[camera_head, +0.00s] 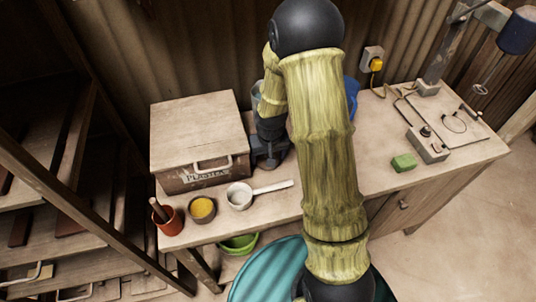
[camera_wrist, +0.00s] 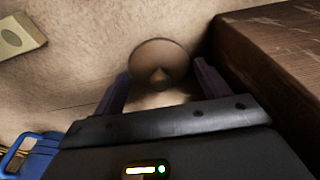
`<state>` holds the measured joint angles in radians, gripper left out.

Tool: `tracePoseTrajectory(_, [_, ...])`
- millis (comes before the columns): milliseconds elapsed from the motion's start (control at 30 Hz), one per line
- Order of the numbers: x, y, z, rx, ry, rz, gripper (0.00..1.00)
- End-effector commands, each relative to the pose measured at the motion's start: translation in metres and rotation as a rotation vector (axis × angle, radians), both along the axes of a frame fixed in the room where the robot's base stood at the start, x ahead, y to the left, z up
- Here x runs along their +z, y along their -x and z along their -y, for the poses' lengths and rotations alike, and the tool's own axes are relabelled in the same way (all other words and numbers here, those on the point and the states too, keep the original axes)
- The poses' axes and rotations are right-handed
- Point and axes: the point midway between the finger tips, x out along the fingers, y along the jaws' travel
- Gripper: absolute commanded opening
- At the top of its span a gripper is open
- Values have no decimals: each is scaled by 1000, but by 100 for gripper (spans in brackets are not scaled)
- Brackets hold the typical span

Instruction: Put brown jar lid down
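The brown jar lid (camera_wrist: 160,52) is a round, dull brown disc with a small pointed knob, seen from its knob side in the wrist view. My gripper (camera_wrist: 160,70) has one dark finger at each side of the lid, and the fingertips meet its rim at left and right. It looks shut on the lid. The pale worktop lies beyond; whether the lid touches it I cannot tell. In the head view my gripper (camera_head: 269,160) is low over the worktop, just right of the plaster box, and the lid is hidden there.
The wooden plaster box (camera_head: 195,135) stands close to the left of my gripper and forms a dark wall (camera_wrist: 275,60) in the wrist view. A white ladle (camera_head: 240,196), yellow-filled bowl (camera_head: 202,209) and red pot (camera_head: 168,220) line the front. A green block (camera_head: 403,162) lies right.

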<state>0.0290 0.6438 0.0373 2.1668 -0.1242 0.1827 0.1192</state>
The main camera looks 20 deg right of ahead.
Motion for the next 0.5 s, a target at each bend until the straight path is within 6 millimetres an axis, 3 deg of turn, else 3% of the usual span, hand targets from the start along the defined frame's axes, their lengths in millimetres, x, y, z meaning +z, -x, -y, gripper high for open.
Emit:
tracePoseTrajectory(267, [9,0,0,-1,0,1,75])
tracePoseTrajectory(500, [43,5,0,-1,0,5,75])
